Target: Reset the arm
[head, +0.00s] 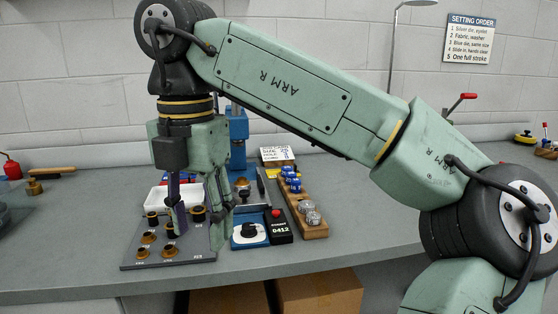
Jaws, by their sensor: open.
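My arm reaches in from the lower right, bends at a high elbow near the upper left, and comes down to the bench. My gripper (201,218) points down over the grey peg board (173,260), which bears several brass and black dies. The fingers are apart and I see nothing held between them. The left finger is dark and the right one is pale green. The gripper hides part of the board, part of the white tray and part of the blue press. I cannot tell whether the fingertips touch the board.
A white tray (154,204) and a blue press (238,128) stand behind the gripper. The bench (360,220) is clear farther right.

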